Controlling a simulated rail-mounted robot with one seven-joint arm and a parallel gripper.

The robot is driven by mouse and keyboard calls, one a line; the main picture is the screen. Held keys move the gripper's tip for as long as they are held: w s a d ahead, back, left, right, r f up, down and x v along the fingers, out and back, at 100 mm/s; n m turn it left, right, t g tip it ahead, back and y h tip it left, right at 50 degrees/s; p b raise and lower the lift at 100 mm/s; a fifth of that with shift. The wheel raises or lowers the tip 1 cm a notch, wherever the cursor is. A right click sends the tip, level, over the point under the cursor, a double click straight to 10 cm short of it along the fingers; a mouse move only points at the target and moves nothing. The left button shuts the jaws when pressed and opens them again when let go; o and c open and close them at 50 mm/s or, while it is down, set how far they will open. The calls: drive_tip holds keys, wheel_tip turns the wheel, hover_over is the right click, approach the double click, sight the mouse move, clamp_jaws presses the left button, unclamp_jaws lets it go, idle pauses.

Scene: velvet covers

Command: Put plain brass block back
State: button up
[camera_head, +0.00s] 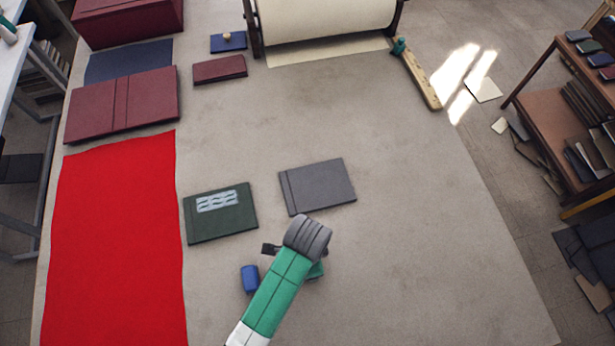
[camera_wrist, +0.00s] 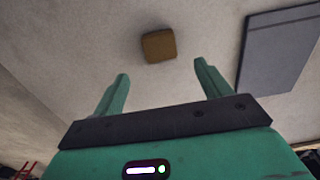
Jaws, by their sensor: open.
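The plain brass block (camera_wrist: 158,46) is a small yellow-brown block with rounded corners on the grey table surface. In the wrist view it lies ahead of my gripper (camera_wrist: 161,71), in line with the gap between the fingers. The two green fingers are apart, with nothing between them. The block appears beyond the fingertips, not touching them. In the head view my arm hides the block and most of the gripper.
A grey cover (camera_head: 318,186) and a dark green cover with a pale label (camera_head: 220,213) lie beyond my arm. A blue object (camera_head: 250,278) stands close to its left. Red cloth (camera_head: 112,245) covers the left side. The table's right is clear.

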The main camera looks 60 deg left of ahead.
drive_tip(key=shift+r, duration=0.75)
drive_tip(key=w+d+r+n+t+y, duration=0.15)
drive_tip(key=w+r+t, duration=0.45)
drive_tip(key=w+r, duration=0.7)
drive_tip(key=w+d+r+t+y, duration=0.2)
drive_tip(key=w+r+t, duration=0.55)
drive_tip(key=r, duration=0.95)
drive_tip(key=w+d+r+t, duration=0.1)
drive_tip(key=d+r+t, duration=0.15)
drive_tip(key=r, duration=0.65)
drive_tip(key=w+d+r+t, duration=0.2)
drive_tip(key=d+r, duration=0.2)
drive_tip(key=r, duration=0.5)
drive_tip(key=s+d+r+n+t+h, duration=0.1)
drive_tip(key=s+d+r+t, duration=0.2)
drive_tip(key=r, duration=0.7)
drive_tip(key=s+d+r+t+h, duration=0.2)
drive_tip(key=s+d+r+t, duration=0.2)
drive_tip(key=r, duration=0.5)
drive_tip(key=s+d, duration=0.1)
drive_tip(key=s, duration=0.1)
drive_tip(key=shift+s+d+r+n, duration=0.2)
drive_tip(key=shift+s+r+n, duration=0.15)
